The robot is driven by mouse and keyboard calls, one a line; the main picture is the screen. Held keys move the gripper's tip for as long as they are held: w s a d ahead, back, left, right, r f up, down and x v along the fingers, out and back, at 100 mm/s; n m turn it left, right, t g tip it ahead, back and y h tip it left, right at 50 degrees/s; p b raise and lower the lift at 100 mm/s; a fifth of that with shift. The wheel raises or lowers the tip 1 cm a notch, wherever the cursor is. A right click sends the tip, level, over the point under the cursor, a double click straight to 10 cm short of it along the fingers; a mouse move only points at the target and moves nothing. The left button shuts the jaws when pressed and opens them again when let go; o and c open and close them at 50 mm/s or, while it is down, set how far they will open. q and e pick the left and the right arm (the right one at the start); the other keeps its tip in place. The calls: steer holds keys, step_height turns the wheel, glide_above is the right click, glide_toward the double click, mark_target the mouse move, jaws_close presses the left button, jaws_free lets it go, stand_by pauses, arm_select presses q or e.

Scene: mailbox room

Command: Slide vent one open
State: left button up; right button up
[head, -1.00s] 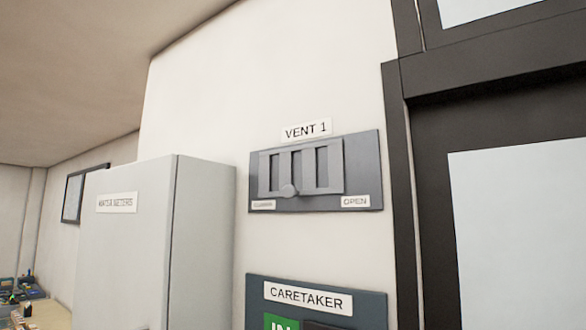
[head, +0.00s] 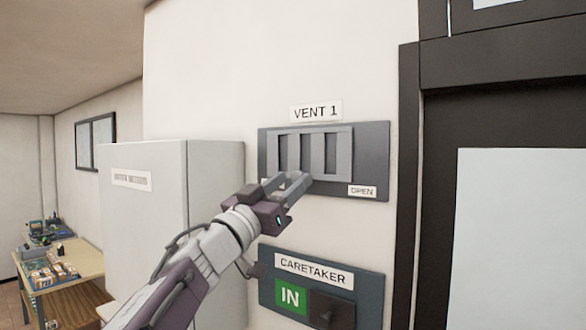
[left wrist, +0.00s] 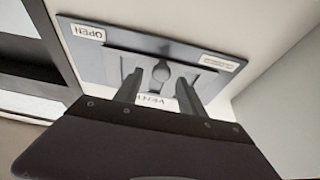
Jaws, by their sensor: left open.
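Vent one is a dark grey wall panel (head: 372,160) with a lighter slatted slider (head: 345,150) at the left part of its track. A "VENT 1" label (head: 315,111) is above it and an "OPEN" label (head: 362,191) is at its lower right. My left gripper (head: 290,186) is at the slider's lower left edge and hides the knob in the head view. In the left wrist view the round knob (left wrist: 161,71) shows between and beyond the two spread fingers (left wrist: 158,92). The fingers are open; I cannot tell whether they touch the knob. My right gripper is not in view.
A grey cabinet (head: 150,220) stands out from the wall at left. A caretaker panel (head: 368,292) with a green IN sign is below the vent. A dark door frame (head: 408,170) is close on the right. A table (head: 85,265) with items is far left.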

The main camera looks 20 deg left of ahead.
arm_select(q)
steer(key=x, duration=0.2)
steer(key=shift+w+f, duration=0.15)
steer(key=shift+w, duration=0.25)
steer(key=shift+s, duration=0.4)
jaws_close()
